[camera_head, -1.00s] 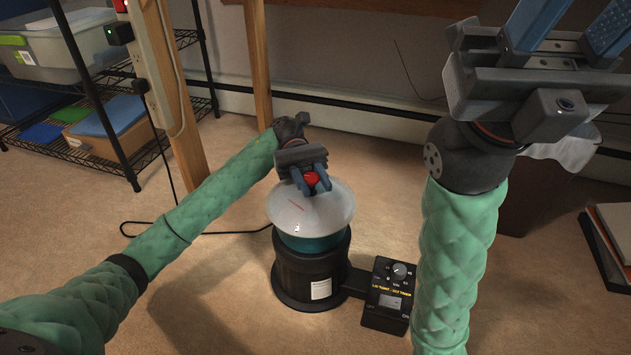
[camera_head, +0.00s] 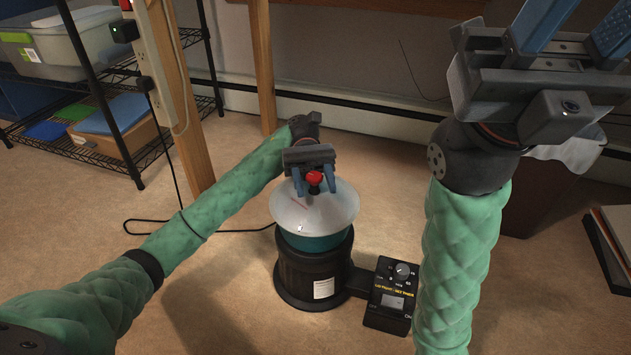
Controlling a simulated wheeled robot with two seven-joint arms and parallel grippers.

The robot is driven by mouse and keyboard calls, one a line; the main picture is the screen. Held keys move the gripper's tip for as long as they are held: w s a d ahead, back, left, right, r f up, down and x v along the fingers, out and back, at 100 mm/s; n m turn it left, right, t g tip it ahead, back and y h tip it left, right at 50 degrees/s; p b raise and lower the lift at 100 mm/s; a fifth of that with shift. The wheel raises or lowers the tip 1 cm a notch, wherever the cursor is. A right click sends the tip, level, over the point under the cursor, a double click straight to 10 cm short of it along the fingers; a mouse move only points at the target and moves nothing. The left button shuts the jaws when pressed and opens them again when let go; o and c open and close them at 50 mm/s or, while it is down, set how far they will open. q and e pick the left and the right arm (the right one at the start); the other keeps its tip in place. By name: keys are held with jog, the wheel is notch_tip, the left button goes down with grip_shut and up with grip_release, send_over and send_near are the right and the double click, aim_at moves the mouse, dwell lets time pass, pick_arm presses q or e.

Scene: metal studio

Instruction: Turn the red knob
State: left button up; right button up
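The red knob (camera_head: 314,178) stands on a short dark stem at the top of a pale, translucent domed lid (camera_head: 325,211). The lid sits on a black cylindrical pot (camera_head: 299,266) with a teal band under the lid. My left gripper (camera_head: 314,186) is at the knob, with one blue finger on each side of it. Gaps show between the fingers and the knob, so the gripper looks open around it. My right gripper (camera_head: 580,28) is raised at the upper right, pointing up, with its blue fingers apart and nothing between them. Its fingertips are partly cut off by the frame.
A black control box (camera_head: 390,297) with a dial is joined to the pot's right side. A wire shelf with bins (camera_head: 70,45) and wooden posts (camera_head: 263,65) stand behind at left. Carpet (camera_head: 225,300) is clear in front of the pot. Flat boxes (camera_head: 612,235) lie at right.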

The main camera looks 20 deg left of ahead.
aim_at(313, 172)
pick_arm(q)
jog(key=shift+o, duration=0.3)
jog(key=shift+w+r, duration=0.1)
jog(key=shift+w, duration=0.05)
jog(key=p+v, duration=0.2)
jog(key=v, duration=0.1)
jog(key=shift+r, duration=0.2)
jog(key=shift+w+a+f, duration=0.1)
jog(key=shift+w+a, duration=0.05)
jog(key=shift+w, duration=0.05)
jog(key=shift+v, duration=2.1)
jog(key=shift+f, duration=0.2)
